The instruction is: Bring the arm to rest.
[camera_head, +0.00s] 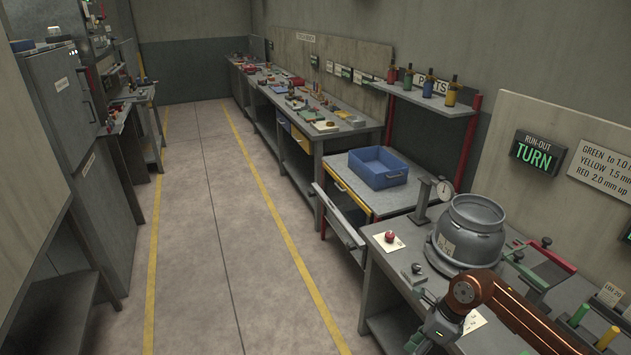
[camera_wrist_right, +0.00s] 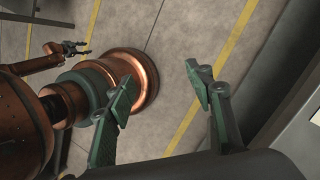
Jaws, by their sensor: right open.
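My right arm comes in from the lower right in the head view. Its gripper (camera_head: 430,321) is at the front edge of the near bench, in front of the grey gas cylinder (camera_head: 470,232). In the right wrist view the two fingers of this gripper (camera_wrist_right: 162,84) stand wide apart with nothing between them, over the floor and my own copper-coloured body. My left gripper (camera_wrist_right: 77,48) shows small at the upper left of that view, its fingers apart and empty. It is not in the head view.
The near bench (camera_head: 388,266) holds a red knob on a card (camera_head: 389,237), a small metal block (camera_head: 415,270) and coloured markers (camera_head: 579,315). A blue bin (camera_head: 378,167) stands farther back. A lit display (camera_head: 538,152) reads TURN. The aisle floor (camera_head: 220,230) is clear.

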